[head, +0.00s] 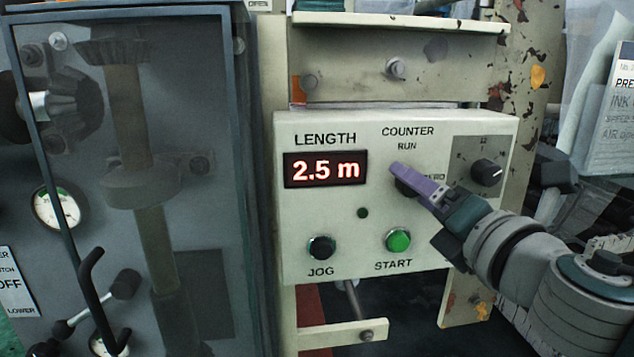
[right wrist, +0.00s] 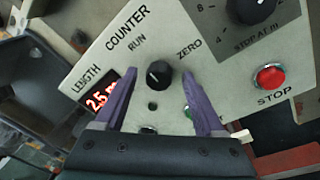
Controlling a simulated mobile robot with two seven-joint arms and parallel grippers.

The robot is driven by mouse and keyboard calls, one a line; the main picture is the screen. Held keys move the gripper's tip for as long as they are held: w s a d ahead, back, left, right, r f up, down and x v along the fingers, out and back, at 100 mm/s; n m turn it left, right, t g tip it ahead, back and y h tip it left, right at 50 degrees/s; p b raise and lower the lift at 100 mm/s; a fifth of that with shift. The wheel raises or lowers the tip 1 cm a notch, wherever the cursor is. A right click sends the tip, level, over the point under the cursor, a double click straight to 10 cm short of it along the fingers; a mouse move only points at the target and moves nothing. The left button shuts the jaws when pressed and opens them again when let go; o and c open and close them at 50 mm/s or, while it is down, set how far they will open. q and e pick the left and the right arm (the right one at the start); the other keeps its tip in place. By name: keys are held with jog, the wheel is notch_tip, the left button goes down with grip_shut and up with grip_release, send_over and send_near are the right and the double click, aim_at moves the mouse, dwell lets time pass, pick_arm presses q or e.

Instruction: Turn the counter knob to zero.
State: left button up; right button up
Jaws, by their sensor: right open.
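The counter knob (right wrist: 159,75) is a small black knob on the cream control panel (head: 300,245), below the word COUNTER, with RUN and ZERO marked around it. Its pale mark seems to point toward RUN in the right wrist view. My right gripper (right wrist: 159,80) is open, its two purple fingers on either side of the knob with gaps showing. In the head view the right gripper (head: 400,170) partly covers the knob (head: 404,188). Whether the fingertips reach down around the knob is hard to tell. My left gripper is not in view.
The red display (head: 325,169) reads 2.5 m. A black JOG button (head: 321,247) and a green START button (head: 398,241) sit below. Another black knob (head: 487,172) is on the right, and a red STOP button (right wrist: 270,76) shows in the wrist view. A glazed cabinet door (head: 215,100) stands left.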

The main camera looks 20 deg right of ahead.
jog(key=shift+w, duration=0.2)
jog(key=shift+c, duration=0.2)
grip_shut()
dwell(0.4)
